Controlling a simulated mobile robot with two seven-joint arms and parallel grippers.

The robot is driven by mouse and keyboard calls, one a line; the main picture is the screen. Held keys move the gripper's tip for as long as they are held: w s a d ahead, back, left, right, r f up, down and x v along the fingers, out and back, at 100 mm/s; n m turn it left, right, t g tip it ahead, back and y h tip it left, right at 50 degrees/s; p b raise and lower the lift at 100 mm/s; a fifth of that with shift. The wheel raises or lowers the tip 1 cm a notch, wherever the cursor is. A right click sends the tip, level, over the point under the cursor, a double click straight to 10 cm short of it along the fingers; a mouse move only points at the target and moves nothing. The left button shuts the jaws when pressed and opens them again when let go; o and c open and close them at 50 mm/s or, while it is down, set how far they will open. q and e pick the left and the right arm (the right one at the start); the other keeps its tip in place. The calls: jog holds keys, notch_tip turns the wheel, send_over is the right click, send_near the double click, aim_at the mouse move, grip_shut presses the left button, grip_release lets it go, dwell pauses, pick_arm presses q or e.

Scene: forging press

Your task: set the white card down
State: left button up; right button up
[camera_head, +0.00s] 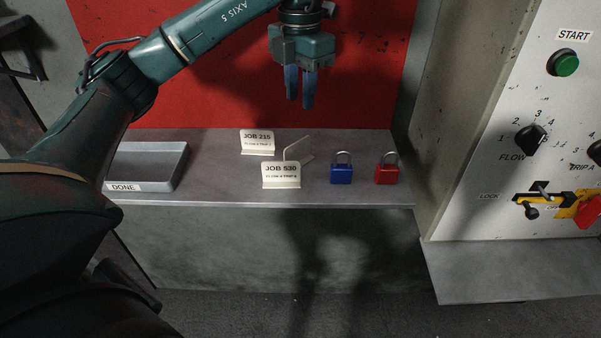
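Several white cards stand on the grey shelf (230,190). One reads JOB 215 (257,138), and one in front reads JOB 530 (281,170). A third pale card (304,149) stands turned at an angle just behind JOB 530, and its print is not visible. My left gripper (300,104) hangs above and behind the cards, fingers pointing down. A narrow gap shows between its blue fingers and nothing is between them. It is apart from the cards. My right gripper is out of view.
A grey tray marked DONE (150,170) sits empty at the shelf's left. A blue padlock (341,174) and a red padlock (386,174) stand right of the cards. A control panel (550,100) with a green START button (566,63) rises at the right.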

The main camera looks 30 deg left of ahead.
pick_arm(q)
send_over(297, 147)
jog(key=shift+n, duration=0.3)
jog(key=f, duration=0.7)
jog(key=shift+w+d+f+b, duration=0.1)
jog(key=shift+w+f+b, duration=0.05)
jog(key=shift+w+b, duration=0.15)
jog(key=shift+s+f+p, duration=0.1)
jog(key=shift+f+p, duration=0.4)
jog(key=shift+f, duration=2.5)
jog(key=shift+c, duration=0.2)
grip_shut()
